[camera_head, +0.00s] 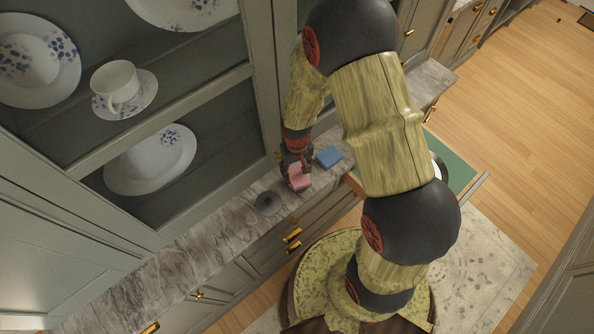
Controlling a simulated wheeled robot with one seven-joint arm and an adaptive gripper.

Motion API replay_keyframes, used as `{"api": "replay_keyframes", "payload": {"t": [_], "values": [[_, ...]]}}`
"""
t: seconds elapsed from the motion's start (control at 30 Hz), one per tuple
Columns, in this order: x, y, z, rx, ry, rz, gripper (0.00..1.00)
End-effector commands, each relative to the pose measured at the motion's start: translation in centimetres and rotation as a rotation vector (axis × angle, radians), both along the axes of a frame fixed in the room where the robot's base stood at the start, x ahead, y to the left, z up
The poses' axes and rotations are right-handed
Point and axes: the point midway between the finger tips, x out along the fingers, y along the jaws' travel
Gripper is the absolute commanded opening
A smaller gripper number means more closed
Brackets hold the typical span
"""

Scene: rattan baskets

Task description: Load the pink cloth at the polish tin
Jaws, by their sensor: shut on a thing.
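The pink cloth (299,180) is a small folded square at the marble counter. My gripper (296,166) reaches down from above and is shut on it. I cannot tell whether the cloth touches the counter or is slightly raised. A dark grey round object (268,203) sits on the counter to the left of the cloth; it is too small to tell whether it is the polish tin. My arm hides part of the counter and of the open drawer.
A folded blue cloth (328,157) lies just right of my gripper. A drawer with a green lining (457,163) stands open at the right; a white round thing (439,168) shows partly behind my arm. Cabinet shelves (215,100) with plates rise behind the counter. The left counter (160,280) is clear.

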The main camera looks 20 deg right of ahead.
Motion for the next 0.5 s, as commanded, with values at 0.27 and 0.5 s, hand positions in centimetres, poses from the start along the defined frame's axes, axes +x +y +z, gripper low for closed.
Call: {"api": "replay_keyframes", "payload": {"t": [0.27,0.5], "values": [[-0.16,0.00,-0.18,0.000,0.003,0.000,0.30],[-0.16,0.00,0.51,0.000,0.003,0.000,0.30]]}}
